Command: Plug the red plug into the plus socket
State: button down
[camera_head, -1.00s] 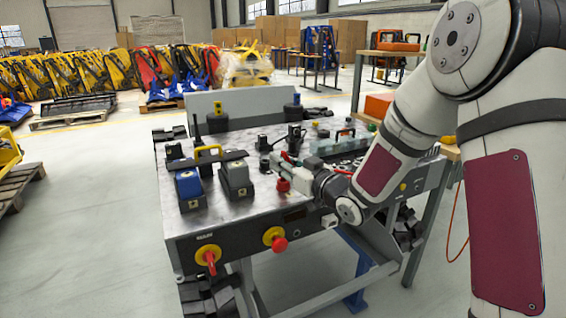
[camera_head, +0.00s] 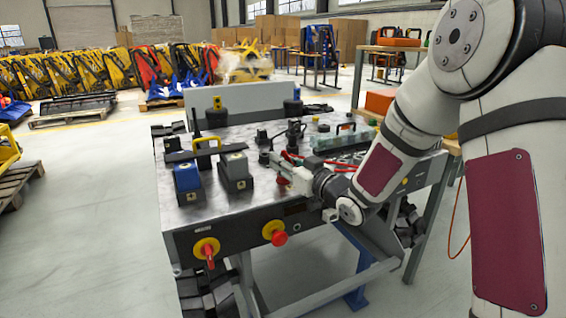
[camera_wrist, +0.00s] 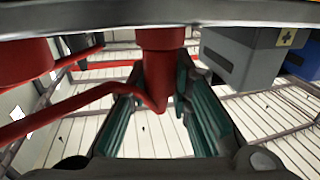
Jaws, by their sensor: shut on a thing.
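My gripper (camera_head: 278,168) is over the front right part of the workbench. In the wrist view its teal finger pads are shut on the red plug (camera_wrist: 162,65), at the upper middle. A red lead runs from the plug toward the left. A grey block with a plus mark (camera_wrist: 240,52) is at the upper right in the wrist view, apart from the plug. In the head view the grey block (camera_head: 236,172) stands left of my gripper. The socket opening cannot be made out.
A blue block (camera_head: 187,178) stands left of the grey one, with a yellow handle (camera_head: 207,143) behind. Another red cylinder (camera_wrist: 25,62) shows at the left in the wrist view. A red switch knob (camera_head: 279,239) sits on the bench front. A clear case (camera_head: 342,139) lies behind my wrist.

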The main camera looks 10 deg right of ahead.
jog(key=shift+f, duration=0.1)
dwell(0.3)
jog(key=shift+r+p, duration=0.55)
jog(key=shift+r, duration=0.4)
dwell(0.3)
jog(key=shift+f+b, duration=1.1)
jog(key=shift+b, duration=0.25)
dwell(1.2)
jog(key=c, duration=1.4)
grip_release()
jog(key=shift+o, duration=0.2)
jog(key=v, duration=1.2)
